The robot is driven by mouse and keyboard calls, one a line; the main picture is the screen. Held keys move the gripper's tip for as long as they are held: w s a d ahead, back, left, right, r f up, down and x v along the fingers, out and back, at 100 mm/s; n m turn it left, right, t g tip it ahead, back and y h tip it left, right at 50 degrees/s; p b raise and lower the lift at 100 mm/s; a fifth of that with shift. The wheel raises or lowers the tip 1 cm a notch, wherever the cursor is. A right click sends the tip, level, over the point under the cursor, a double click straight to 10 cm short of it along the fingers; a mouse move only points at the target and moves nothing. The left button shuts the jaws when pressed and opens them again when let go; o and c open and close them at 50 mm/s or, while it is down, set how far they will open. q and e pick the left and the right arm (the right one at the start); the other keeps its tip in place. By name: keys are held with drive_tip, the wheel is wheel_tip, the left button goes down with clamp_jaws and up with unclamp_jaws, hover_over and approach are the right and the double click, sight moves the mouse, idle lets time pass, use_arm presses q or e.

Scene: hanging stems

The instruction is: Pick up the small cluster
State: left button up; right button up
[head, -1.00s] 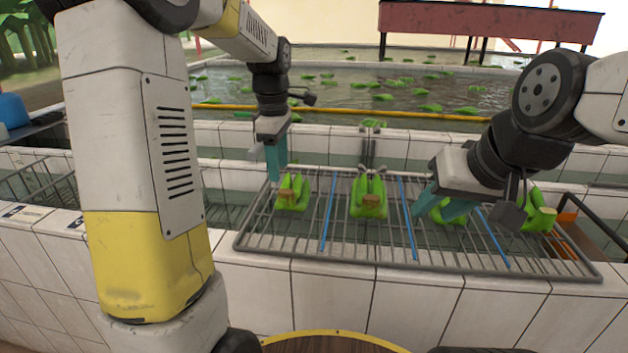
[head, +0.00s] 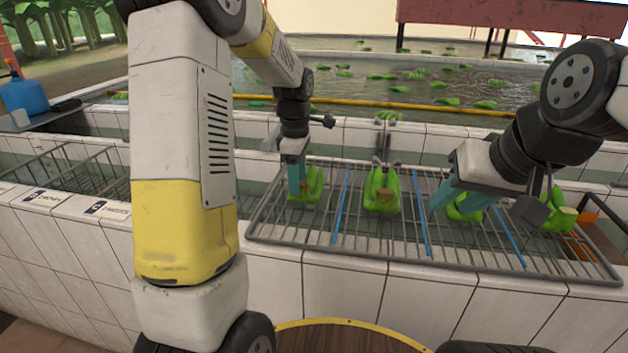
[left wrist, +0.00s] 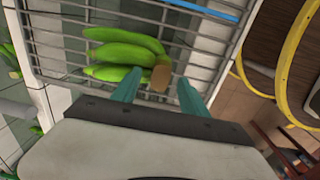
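Several green banana clusters lie on a wire rack. The leftmost cluster (head: 312,187) looks small, with a few fingers and a brown cut crown; it also fills the left wrist view (left wrist: 122,52). My left gripper (head: 297,190) is open at this cluster. In the left wrist view its teal fingers (left wrist: 160,90) are apart, with the crown just ahead of and between the tips. A second cluster (head: 382,190) lies in the middle. My right gripper (head: 455,200) is open over a third cluster (head: 466,207), partly hidden by its fingers. A fourth cluster (head: 556,216) lies at the far right.
Blue dividers (head: 341,207) split the grey wire rack (head: 360,240), which rests over a tiled trough. Another rack (head: 75,175) is at left. A water tank (head: 400,75) with floating bananas and a yellow pipe (head: 360,104) lies behind.

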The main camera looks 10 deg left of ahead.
use_arm(q)
clamp_jaws()
drive_tip(key=shift+r, duration=0.2)
